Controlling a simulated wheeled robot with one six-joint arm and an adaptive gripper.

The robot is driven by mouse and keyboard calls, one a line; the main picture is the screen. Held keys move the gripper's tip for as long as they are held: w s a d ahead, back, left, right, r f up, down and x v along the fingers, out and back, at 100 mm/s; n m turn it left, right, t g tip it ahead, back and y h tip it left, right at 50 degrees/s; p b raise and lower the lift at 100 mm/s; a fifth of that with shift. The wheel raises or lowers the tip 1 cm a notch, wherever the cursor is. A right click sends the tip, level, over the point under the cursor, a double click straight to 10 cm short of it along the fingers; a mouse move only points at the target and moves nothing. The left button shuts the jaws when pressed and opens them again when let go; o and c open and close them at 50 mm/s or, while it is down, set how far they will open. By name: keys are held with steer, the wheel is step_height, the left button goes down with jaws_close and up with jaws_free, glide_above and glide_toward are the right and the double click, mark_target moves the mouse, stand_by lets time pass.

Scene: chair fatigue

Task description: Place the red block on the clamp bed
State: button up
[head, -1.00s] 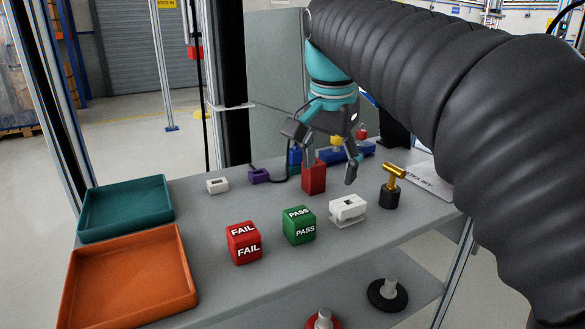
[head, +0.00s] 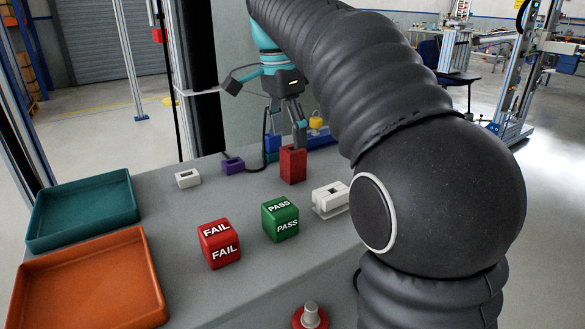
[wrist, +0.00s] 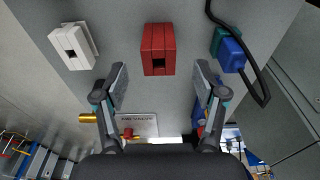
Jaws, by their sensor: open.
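The red block (head: 293,166) stands upright on the grey table, behind the green PASS cube. In the wrist view the red block (wrist: 158,48) lies ahead of my open fingers, roughly centred between their lines, with nothing gripped. My gripper (head: 288,132) hangs just above and behind the block in the head view; it also shows in the wrist view (wrist: 160,88). A blue fixture with a yellow knob (head: 317,123) stands behind, partly hidden by my arm; I cannot tell whether it is the clamp bed.
A white slotted block (head: 330,199), purple block (head: 232,165) and small white block (head: 188,178) stand around. A red FAIL cube (head: 219,244) and green PASS cube (head: 280,219) are in front. Teal (head: 82,240) and orange (head: 150,310) trays are left. A black cable (wrist: 240,45) runs by a blue block (wrist: 230,55).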

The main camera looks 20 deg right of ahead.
mark_target(294, 160)
steer(key=shift+w+d+f+b, duration=0.1)
steer(key=shift+d+f+b, duration=0.1)
steer(key=shift+f, duration=0.95)
steer(key=shift+d+f+b, duration=0.25)
steer(key=shift+f, duration=0.85)
steer(key=shift+w+d+f+b, duration=0.1)
steer(key=shift+d+f+b, duration=0.1)
steer(key=shift+f, duration=0.95)
jaws_close()
